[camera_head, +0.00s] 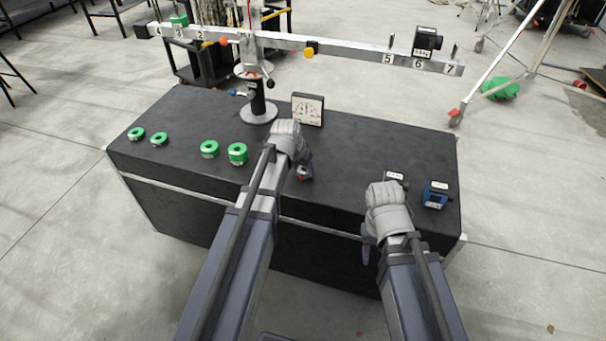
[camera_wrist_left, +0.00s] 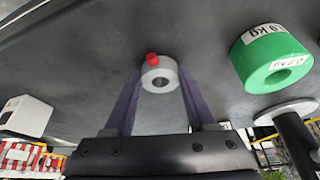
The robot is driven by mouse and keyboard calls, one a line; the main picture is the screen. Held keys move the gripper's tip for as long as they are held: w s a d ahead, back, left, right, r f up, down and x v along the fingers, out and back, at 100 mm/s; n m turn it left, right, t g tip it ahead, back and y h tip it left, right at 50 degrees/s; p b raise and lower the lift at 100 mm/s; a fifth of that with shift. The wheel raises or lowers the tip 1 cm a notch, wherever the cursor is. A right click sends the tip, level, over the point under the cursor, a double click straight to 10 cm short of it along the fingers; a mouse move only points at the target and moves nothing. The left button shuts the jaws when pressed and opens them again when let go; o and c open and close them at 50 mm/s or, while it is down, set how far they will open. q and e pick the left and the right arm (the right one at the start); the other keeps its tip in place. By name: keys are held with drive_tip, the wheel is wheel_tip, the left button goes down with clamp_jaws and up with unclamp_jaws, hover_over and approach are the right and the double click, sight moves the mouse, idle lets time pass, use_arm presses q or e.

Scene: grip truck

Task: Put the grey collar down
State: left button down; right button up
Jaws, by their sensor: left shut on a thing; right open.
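The grey collar (camera_wrist_left: 159,80) is a small ring with a central hole and a red knob on its rim. My left gripper (camera_wrist_left: 156,88) is shut on it, one purple finger on each side. In the head view my left gripper (camera_head: 304,170) is over the black case top (camera_head: 340,160), right of the green weights; the collar is mostly hidden there, with a speck of red showing. I cannot tell whether the collar touches the surface. My right gripper (camera_head: 369,245) is open near the case's front edge, its fingers mostly hidden by the hand.
Green ring weights (camera_head: 237,153) stand left of my left gripper. A dial box (camera_head: 308,109) and a post base (camera_head: 259,112) stand behind it. A blue block (camera_head: 435,195) and a dark block (camera_head: 396,180) sit at the right. A numbered beam (camera_head: 345,53) spans the back.

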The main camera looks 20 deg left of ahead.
use_arm(q)
drive_tip(key=shift+f, duration=0.15)
drive_tip(key=shift+c, duration=1.1)
unclamp_jaws()
drive_tip(key=shift+s+r+p, duration=0.15)
drive_tip(key=shift+r+p, duration=0.45)
drive_tip(key=shift+r, duration=0.05)
drive_tip(key=p+v, duration=1)
drive_tip(key=v, duration=0.1)
drive_tip(key=s+d+g+y, duration=0.1)
drive_tip(key=s+d+g, duration=0.1)
drive_tip(key=s+d, duration=0.5)
drive_tip(key=s+d+f+m+g+y, duration=0.1)
drive_tip(key=s+d+g, duration=0.1)
drive_tip(key=s+d, duration=0.5)
drive_tip(key=s, duration=0.4)
drive_tip(key=shift+s+d+f+g, duration=0.15)
drive_tip(key=shift+s+f+g, duration=0.15)
drive_tip(key=shift+s, duration=0.05)
